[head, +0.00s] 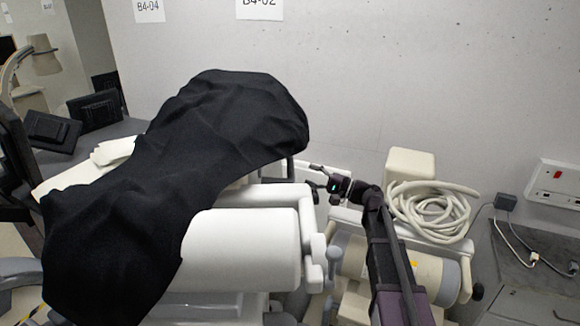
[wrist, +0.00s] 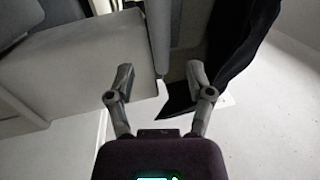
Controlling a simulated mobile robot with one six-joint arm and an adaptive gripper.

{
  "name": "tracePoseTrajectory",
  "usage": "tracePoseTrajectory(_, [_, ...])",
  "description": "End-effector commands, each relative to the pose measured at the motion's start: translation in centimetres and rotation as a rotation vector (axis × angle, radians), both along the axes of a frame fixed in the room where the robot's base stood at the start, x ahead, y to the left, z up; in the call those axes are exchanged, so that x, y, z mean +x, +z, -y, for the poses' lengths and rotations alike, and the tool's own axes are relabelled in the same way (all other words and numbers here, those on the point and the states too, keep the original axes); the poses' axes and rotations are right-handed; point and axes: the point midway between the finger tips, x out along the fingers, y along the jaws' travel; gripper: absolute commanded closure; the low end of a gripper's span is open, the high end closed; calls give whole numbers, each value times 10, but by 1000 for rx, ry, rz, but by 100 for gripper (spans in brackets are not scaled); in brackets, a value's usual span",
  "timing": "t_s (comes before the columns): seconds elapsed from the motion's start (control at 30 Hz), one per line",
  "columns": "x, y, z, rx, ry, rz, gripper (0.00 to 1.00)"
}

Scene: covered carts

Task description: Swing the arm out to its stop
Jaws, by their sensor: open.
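My gripper (head: 311,175) is in the head view at the right side of a white cart unit, its two fingers spread and pointing left. In the wrist view my gripper (wrist: 160,78) is open and empty. A grey bar (wrist: 159,35) runs down from the top edge and ends just beyond the gap between the fingertips; I cannot tell if it touches them. A white tubular arm (head: 260,193) stands out of the cart unit close to my gripper in the head view. Whether the grey bar belongs to it is unclear. Its far end is partly hidden under a black cloth (head: 190,150).
The black cloth also hangs right of the fingers in the wrist view (wrist: 235,50). A white cylinder (head: 245,250) lies below the arm. A coiled hose (head: 433,212) sits on equipment right of my arm. A wall (head: 420,80) stands behind; a socket panel (head: 556,184) is at right.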

Motion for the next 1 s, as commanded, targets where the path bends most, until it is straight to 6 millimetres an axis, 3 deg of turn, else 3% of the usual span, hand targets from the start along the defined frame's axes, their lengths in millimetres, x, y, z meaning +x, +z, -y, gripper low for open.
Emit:
tracePoseTrajectory(0.3, [14, 10, -45, 0, 1, -1, 32])
tracePoseTrajectory(0.5, [20, 13, -63, 0, 0, -1, 32])
tracePoseTrajectory(0.97, [21, 14, -69, 0, -1, 0, 32])
tracePoseTrajectory(1.0, [21, 13, -69, 0, -2, 0, 38])
